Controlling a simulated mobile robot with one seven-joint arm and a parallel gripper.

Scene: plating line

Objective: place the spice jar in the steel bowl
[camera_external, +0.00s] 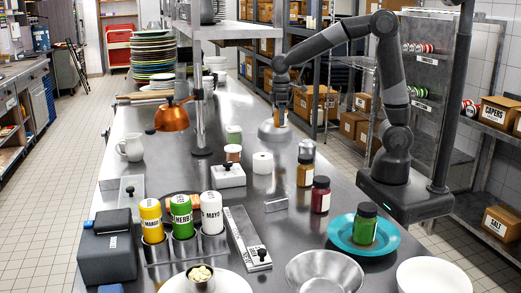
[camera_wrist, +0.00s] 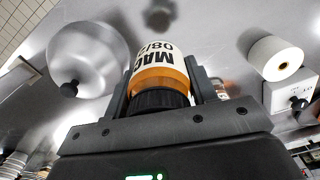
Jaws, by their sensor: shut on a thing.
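My gripper (camera_wrist: 160,92) is shut on a spice jar (camera_wrist: 160,65) with a black lid, orange contents and a white label reading "MAC" and "08/2". The jar lies between both fingers in the wrist view. The wide, shallow steel bowl (camera_external: 324,272) stands at the front of the counter, far from my gripper. It looks empty.
The steel dome (camera_external: 275,132) has a black knob in the wrist view (camera_wrist: 85,60). A white roll (camera_external: 263,163) stands near it. Similar jars, orange (camera_external: 305,172), red (camera_external: 320,198) and green on a teal plate (camera_external: 343,240), stand between there and the bowl. A white bowl (camera_external: 433,276) is right of it.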

